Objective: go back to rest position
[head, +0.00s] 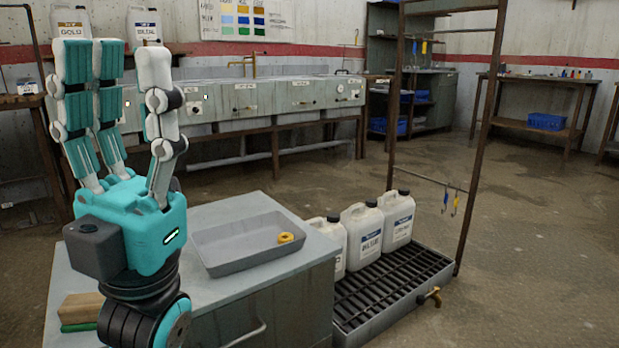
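My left gripper (122,58) is raised at the left of the head view, its teal and white fingers pointing up. Two fingers stand on the left and one on the right, with a gap between them. It is open and nothing shows between the fingers. It is in front of the metal cabinet (285,290) and hides part of the cabinet's top and of the back bench. My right gripper is not in view.
A grey tray (215,262) with a yellow ring (286,237) sits on the cabinet. Several white jugs (398,218) stand on a slatted drip rack (385,298) beside it. A thin rail (415,178) with small hanging items crosses the rack frame. The floor at right is clear.

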